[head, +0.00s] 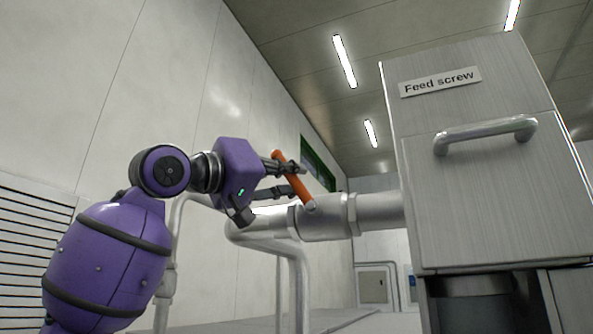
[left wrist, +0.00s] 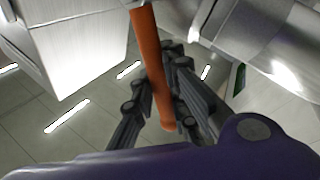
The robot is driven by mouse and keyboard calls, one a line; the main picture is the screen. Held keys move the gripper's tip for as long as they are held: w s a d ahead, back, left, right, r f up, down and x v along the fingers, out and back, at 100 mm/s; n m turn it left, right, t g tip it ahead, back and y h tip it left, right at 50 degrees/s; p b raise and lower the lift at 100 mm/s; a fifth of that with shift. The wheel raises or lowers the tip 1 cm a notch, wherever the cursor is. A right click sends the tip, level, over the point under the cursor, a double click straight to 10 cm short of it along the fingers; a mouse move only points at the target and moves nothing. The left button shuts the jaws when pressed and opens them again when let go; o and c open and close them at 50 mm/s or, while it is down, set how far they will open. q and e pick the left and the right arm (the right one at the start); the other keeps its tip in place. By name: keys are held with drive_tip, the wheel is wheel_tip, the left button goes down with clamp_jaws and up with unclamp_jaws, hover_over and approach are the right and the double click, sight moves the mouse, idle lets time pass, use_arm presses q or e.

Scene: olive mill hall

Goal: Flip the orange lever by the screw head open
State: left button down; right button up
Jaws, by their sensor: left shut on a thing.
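The orange lever (head: 293,181) sits on a valve body (head: 327,218) in the steel pipe. It slants up and to the left from its pivot. My left gripper (head: 283,180) reaches it from the left and is shut on the lever. In the left wrist view the orange lever (left wrist: 152,70) runs down between the two dark fingers of my left gripper (left wrist: 166,112), its free end close to the palm. My right gripper does not show in either view.
A grey steel housing labelled "Feed screw" (head: 440,81) stands at the right, with a bar handle (head: 485,131) on its front. Pipes (head: 290,252) bend down below the valve. A louvred panel (head: 33,250) is on the left wall.

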use_arm(q)
drive_tip(key=shift+a+f+n, duration=0.15)
drive_tip(key=shift+a+n, duration=0.05)
drive_tip(key=shift+n, duration=0.2)
drive_tip(key=c, duration=1.7)
unclamp_jaws()
